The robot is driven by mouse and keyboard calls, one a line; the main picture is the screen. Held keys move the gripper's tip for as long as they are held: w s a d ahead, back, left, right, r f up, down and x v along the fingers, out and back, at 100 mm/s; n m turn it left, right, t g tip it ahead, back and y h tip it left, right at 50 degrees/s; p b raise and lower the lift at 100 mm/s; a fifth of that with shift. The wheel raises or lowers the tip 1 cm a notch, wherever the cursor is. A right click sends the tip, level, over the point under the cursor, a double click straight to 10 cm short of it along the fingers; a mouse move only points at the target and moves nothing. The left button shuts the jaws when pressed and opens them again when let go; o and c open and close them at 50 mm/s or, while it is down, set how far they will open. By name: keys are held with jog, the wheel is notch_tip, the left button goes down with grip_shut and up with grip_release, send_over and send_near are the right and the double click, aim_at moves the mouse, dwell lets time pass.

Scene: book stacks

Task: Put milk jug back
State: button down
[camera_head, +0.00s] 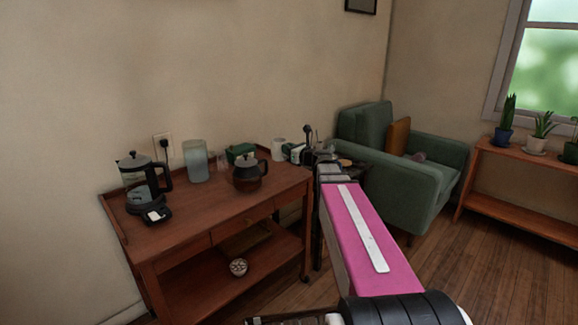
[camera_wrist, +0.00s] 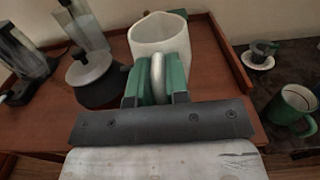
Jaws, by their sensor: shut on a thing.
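The milk jug (camera_wrist: 158,40) is a white, open-topped jug at the top middle of the wrist view. My gripper (camera_wrist: 157,92) has its green fingers shut on either side of the jug's handle (camera_wrist: 158,72). The jug looks upright over the right end of the wooden trolley (camera_wrist: 42,110); whether its base touches the top is hidden. In the head view the jug (camera_head: 278,147) shows as a small white shape at the trolley's back right, with my gripper (camera_head: 294,152) just right of it.
A green mug (camera_wrist: 292,106) and a cup on a saucer (camera_wrist: 258,60) sit on a dark surface to the right.

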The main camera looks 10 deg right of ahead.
jog(key=shift+w+d+f, duration=0.5)
jog(key=shift+w+f, duration=0.95)
jog(key=shift+f, duration=0.15)
jog(key=shift+w+d+f, duration=0.55)
jog(key=shift+w+f, duration=0.95)
jog(key=shift+f, duration=0.1)
jog(key=shift+w+d+f, duration=0.5)
jog(key=shift+w+f, duration=0.95)
jog(key=shift+f, duration=0.15)
jog(key=shift+f, duration=0.1)
jog(key=c, duration=1.1)
grip_release()
